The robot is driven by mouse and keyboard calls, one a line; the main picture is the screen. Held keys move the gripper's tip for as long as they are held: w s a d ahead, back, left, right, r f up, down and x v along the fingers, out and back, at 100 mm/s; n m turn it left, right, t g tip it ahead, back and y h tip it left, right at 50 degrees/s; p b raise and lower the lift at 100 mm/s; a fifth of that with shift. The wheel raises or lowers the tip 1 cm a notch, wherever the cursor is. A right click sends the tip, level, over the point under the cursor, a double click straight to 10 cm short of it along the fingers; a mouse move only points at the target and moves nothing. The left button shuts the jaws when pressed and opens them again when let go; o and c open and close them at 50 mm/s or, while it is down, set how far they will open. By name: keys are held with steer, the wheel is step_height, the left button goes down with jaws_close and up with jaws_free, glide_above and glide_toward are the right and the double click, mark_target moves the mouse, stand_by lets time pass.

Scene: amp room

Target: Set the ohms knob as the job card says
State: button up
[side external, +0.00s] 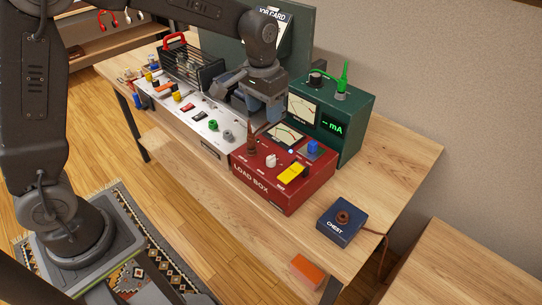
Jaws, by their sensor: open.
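The red load box (262,190) sits on the wooden bench, with a meter (285,135) on its top. A white knob (271,160), a tall brown post (252,140), a yellow block (291,171) and a blue knob (313,147) stand on its top. The small labels are too small to read, so I cannot tell which is the ohms knob. My gripper (258,124) is open and points down above the back left part of the load box. It hides part of the panel behind it. The job card (273,17) stands at the back, partly behind my arm; its setting is unreadable.
A green mA meter box (350,118) stands close behind the load box. A silver panel (205,120) with knobs and switches adjoins it on the left.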

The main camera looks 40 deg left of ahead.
mark_target(271, 156)
steer(key=f, duration=0.5)
steer(key=w+f, duration=0.1)
steer(key=f, duration=1)
steer(key=shift+w+d+f, duration=0.15)
steer(key=shift+w+d, duration=0.05)
steer(key=shift+w, duration=0.15)
steer(key=c, duration=0.9)
